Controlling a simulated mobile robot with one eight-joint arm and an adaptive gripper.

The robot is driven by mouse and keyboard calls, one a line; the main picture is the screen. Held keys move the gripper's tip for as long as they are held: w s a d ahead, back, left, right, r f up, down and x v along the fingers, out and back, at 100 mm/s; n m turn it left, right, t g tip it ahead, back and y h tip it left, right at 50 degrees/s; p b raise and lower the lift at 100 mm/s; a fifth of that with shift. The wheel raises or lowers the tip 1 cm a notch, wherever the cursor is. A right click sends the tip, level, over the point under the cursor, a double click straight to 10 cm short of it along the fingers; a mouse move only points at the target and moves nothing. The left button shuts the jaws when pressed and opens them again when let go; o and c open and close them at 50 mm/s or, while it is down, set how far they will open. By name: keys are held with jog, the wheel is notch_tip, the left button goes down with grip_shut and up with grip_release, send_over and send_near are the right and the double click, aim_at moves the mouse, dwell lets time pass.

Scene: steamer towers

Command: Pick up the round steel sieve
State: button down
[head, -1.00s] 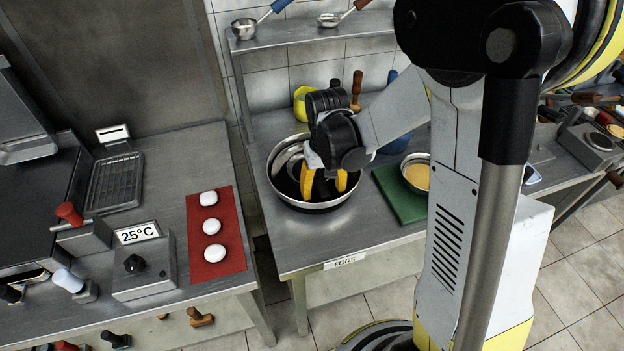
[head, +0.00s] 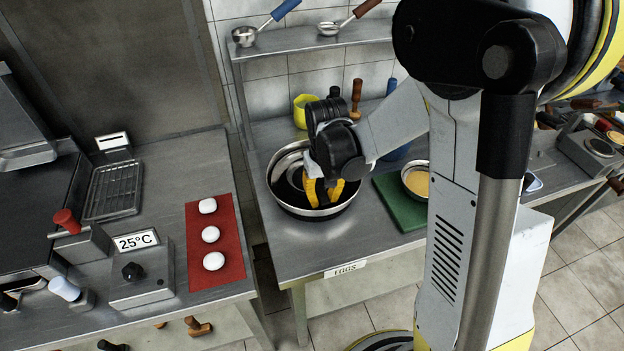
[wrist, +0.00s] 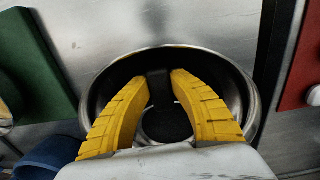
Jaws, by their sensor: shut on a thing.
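The round steel sieve (head: 288,161) appears as a wide round steel vessel with a dark inside, on the steel counter. It also shows in the wrist view (wrist: 247,92), where its rim surrounds my fingers. My gripper (head: 322,206) points down into it with both yellow fingers inside the rim. In the wrist view my gripper (wrist: 159,82) has its fingertips drawn together on a narrow dark upright piece, which seems to belong to the sieve. A dark disc shows at the bottom. My wrist hides part of the far rim in the head view.
A green board (head: 386,190) with a small bowl (head: 415,181) stands at the right. A yellow cup (head: 301,112) and wooden-handled tools stand behind. A red mat (head: 229,240) with white eggs lies on the left counter, across a gap.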

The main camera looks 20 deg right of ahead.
jog(key=shift+r, duration=0.15)
jog(key=shift+r+p, duration=0.75)
jog(key=shift+r, duration=0.1)
jog(key=shift+r, duration=0.1)
jog(key=shift+r+p, duration=1.75)
jog(key=shift+r, duration=0.6)
